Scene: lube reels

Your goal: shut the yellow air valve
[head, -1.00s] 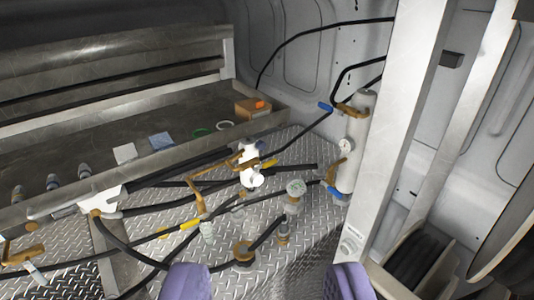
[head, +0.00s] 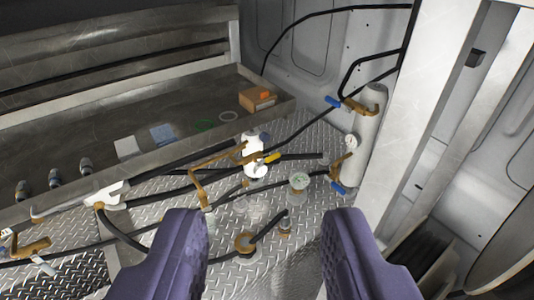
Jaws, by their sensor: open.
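A small yellow valve handle (head: 271,158) sticks out to the right of a white fitting (head: 254,160) on brass pipework, above the tread-plate floor. It lies at a slant, and its pivot is hard to make out. Another yellow handle, lower left in the earlier view, is now hidden behind my left finger. I cannot tell for certain which one is the air valve. My gripper (head: 264,214) is open and empty, its two purple fingers wide apart in the foreground. The visible yellow handle shows between and beyond the fingertips, apart from them.
A silver cylinder (head: 366,130) with blue handles (head: 334,101) stands at right beside a white post (head: 425,130). Black hoses cross the floor. A metal shelf (head: 60,150) holds an orange-brown box (head: 257,99).

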